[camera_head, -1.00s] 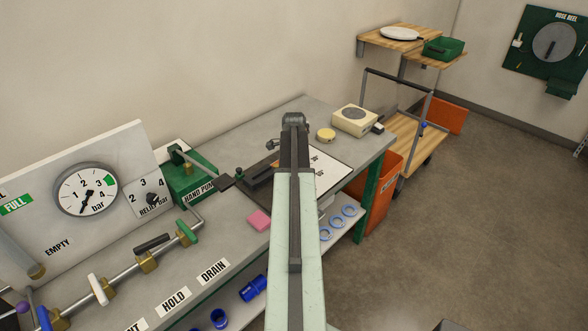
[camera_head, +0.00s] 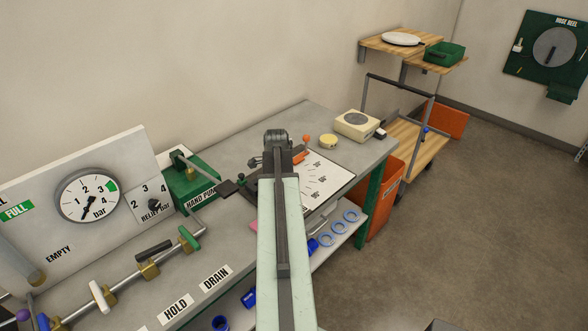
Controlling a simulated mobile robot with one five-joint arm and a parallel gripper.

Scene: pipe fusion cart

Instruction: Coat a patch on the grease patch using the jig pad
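I cannot identify the jig pad or the grease patch for certain. A pink block (camera_head: 253,226) on the grey bench shows only as a sliver beside my arm, which hides the rest. A white sheet (camera_head: 325,178) with small dark marks lies on the bench right of my arm. A small orange piece (camera_head: 300,156) stands at the sheet's upper left edge, partly behind my arm. My arm rises from the bottom middle over the bench. My gripper is not visible; the arm links hide whatever lies beyond them.
A yellow round tin (camera_head: 328,141) and a beige box with a round plate (camera_head: 357,124) stand at the bench's far end. The green hand pump (camera_head: 190,182), gauge panel (camera_head: 60,240) and valve pipe (camera_head: 125,280) are left. Open floor (camera_head: 480,220) lies right.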

